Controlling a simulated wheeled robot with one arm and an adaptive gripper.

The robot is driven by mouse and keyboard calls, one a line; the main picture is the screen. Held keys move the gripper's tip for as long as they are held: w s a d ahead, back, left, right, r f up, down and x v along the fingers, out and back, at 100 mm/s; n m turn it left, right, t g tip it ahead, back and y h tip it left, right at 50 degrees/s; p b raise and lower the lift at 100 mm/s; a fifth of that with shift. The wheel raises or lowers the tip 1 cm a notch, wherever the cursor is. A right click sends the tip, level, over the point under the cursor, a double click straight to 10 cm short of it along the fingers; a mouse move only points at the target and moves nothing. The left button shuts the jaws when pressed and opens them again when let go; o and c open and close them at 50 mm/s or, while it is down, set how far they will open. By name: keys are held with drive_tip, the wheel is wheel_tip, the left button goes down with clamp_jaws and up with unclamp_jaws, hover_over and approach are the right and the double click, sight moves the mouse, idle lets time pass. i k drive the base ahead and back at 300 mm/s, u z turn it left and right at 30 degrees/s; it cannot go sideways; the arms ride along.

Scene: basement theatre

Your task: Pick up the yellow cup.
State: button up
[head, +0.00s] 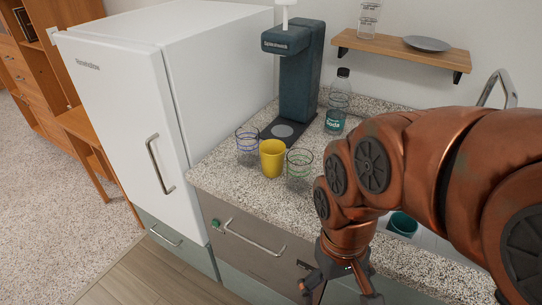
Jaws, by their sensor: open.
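The yellow cup (272,160) stands upright on the speckled counter (226,181), near its front left part. A clear glass with blue rings (247,149) stands close on its left, and a clear glass with green rings (299,171) stands close on its right. My gripper (340,296) is at the bottom of the head view, pointing down in front of the counter's front edge. It is open and apart from the cup, lower and to the right of it. Its fingertips are partly cut off by the frame's bottom edge.
A dark drink machine (298,75) and a soda bottle (338,102) stand behind the cup. A white fridge (121,119) rises left of the counter. A teal cup (403,224) is at the right, beside my arm. A wall shelf (394,46) holds a grey plate (427,44).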

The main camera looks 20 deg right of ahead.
sight(272, 151)
drive_tip(key=k, duration=1.2)
drive_tip(key=u, duration=0.95)
drive_tip(key=i, duration=0.9)
drive_tip(key=u, duration=0.45)
